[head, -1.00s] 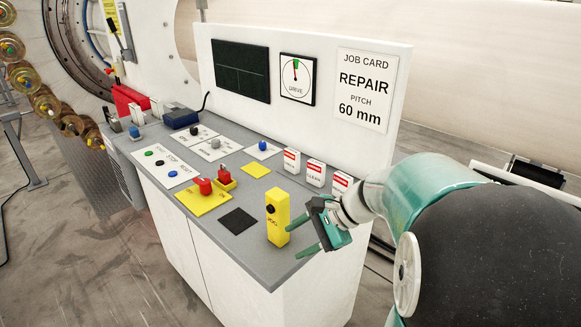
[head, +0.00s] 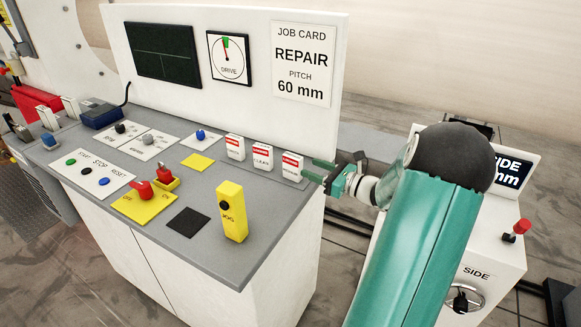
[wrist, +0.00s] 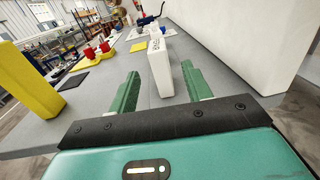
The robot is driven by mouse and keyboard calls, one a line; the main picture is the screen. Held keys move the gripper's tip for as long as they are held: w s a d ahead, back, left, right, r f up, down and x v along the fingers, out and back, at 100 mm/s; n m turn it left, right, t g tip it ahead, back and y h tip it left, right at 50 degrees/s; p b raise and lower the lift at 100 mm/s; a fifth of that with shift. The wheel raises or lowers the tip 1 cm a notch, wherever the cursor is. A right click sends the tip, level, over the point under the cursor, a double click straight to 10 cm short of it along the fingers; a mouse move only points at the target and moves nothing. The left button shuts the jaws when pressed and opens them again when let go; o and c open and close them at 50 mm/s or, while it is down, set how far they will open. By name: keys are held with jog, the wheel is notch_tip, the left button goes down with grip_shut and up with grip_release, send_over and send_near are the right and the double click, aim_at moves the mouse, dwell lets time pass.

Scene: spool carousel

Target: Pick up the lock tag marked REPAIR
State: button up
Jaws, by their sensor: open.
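Three white lock tags with red bands stand in a row at the panel's foot in the head view: a left tag (head: 235,148), a middle tag (head: 262,157) and a right tag (head: 291,167). The right tag's small lettering looks like REPAIR, but it is blurred. My gripper (head: 316,171) is open, just right of the right tag, with its fingers pointing at it. In the wrist view a white tag (wrist: 160,70) stands edge-on between the fingertips of my gripper (wrist: 160,78). Whether either finger touches it, I cannot tell.
A yellow JOG box (head: 232,212) stands near the front of the grey console top (head: 255,245). Red switches on a yellow plate (head: 146,206) are farther left. A white back panel (head: 235,110) with a REPAIR job card (head: 303,62) rises behind the tags.

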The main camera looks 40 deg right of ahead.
aim_at(301, 164)
jog(key=shift+x, duration=1)
jog(key=shift+w+a, duration=0.15)
jog(key=shift+w, duration=0.25)
jog(key=shift+w+a, duration=0.25)
jog(key=shift+w, duration=0.3)
jog(key=shift+x, duration=1.9)
jog(key=shift+f, duration=0.1)
jog(key=c, duration=1.1)
